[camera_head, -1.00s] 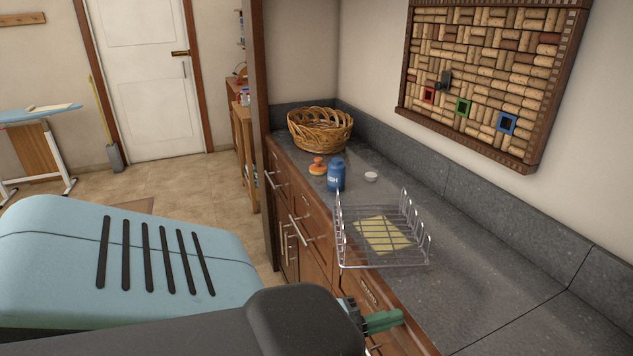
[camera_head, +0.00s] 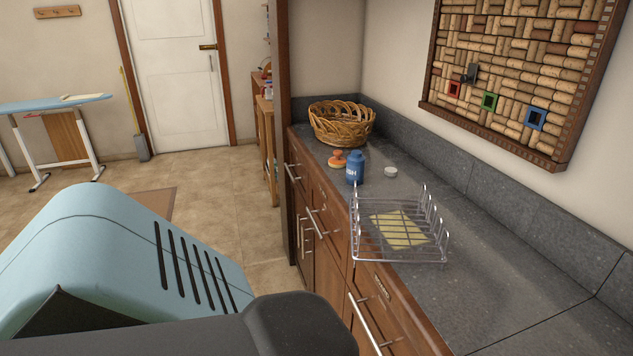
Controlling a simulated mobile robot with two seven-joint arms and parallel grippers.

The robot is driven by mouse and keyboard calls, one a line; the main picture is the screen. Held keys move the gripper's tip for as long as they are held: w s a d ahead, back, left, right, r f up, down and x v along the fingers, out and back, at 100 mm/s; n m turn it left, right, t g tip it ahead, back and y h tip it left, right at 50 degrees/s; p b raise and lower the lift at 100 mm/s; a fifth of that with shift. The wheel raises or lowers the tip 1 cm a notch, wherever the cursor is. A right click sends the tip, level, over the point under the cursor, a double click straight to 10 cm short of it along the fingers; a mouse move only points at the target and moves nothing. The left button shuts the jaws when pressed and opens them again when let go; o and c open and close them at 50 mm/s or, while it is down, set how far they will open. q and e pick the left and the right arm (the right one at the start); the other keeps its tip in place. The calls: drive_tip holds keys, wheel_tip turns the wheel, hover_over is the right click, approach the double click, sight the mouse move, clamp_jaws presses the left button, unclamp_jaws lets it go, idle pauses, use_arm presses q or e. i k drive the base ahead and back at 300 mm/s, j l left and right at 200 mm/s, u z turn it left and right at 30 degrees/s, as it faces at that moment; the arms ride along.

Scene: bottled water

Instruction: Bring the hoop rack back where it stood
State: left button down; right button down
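The hoop rack (camera_head: 400,258), a silvery wire rack with upright hoops along two sides, is upright on the dark grey counter (camera_head: 505,287). Its near left corner reaches the counter's front edge and appears to stick out a little over it. A flat yellow cloth (camera_head: 398,229) shows through its wires. Neither gripper is in view. A dark link of my arm crosses the bottom of the picture, left of the rack and apart from it in the picture.
Behind the rack stand a blue bottle (camera_head: 355,169), an orange-topped brush (camera_head: 337,159), a small white bowl (camera_head: 390,172) and a wicker basket (camera_head: 341,124). The counter in front and to the right is bare. Drawer handles (camera_head: 364,326) stick out below. A corkboard (camera_head: 520,70) hangs above.

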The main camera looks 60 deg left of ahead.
sight(357, 219)
drive_tip(key=j+u, duration=0.3)
drive_tip(key=j, duration=0.2)
drive_tip(key=i+j+u, duration=0.1)
drive_tip(key=j+u, duration=0.2)
drive_tip(key=j, duration=0.2)
drive_tip(key=i+j+u, duration=0.25)
drive_tip(key=j, duration=0.25)
drive_tip(key=k+j, duration=0.05)
drive_tip(key=k, duration=0.05)
